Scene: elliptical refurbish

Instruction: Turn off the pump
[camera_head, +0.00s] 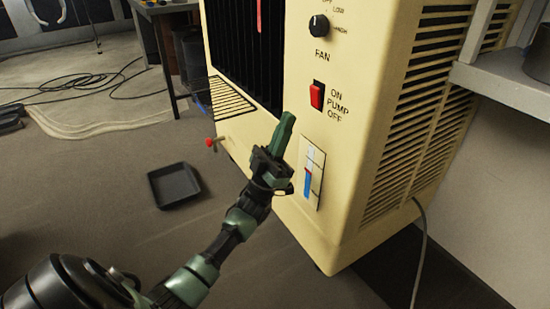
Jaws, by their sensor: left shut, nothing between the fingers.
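The pump switch (317,95) is a red rocker on the front of the cream cooler (345,190). Its label reads ON above, PUMP in the middle and OFF below. I cannot tell for sure which way the rocker is tipped. My left gripper (287,120) is shut and empty, its green fingers pointing up. In the picture it is below and left of the switch, apart from it, in front of the cooler's face. My right gripper is not in view.
A black fan knob (319,26) sits above the switch, and a blue level gauge (312,172) below it. A small red-handled tap (211,142) sticks out at the left. A black tray (174,185) lies on the floor. A shelf (500,82) stands close on the right.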

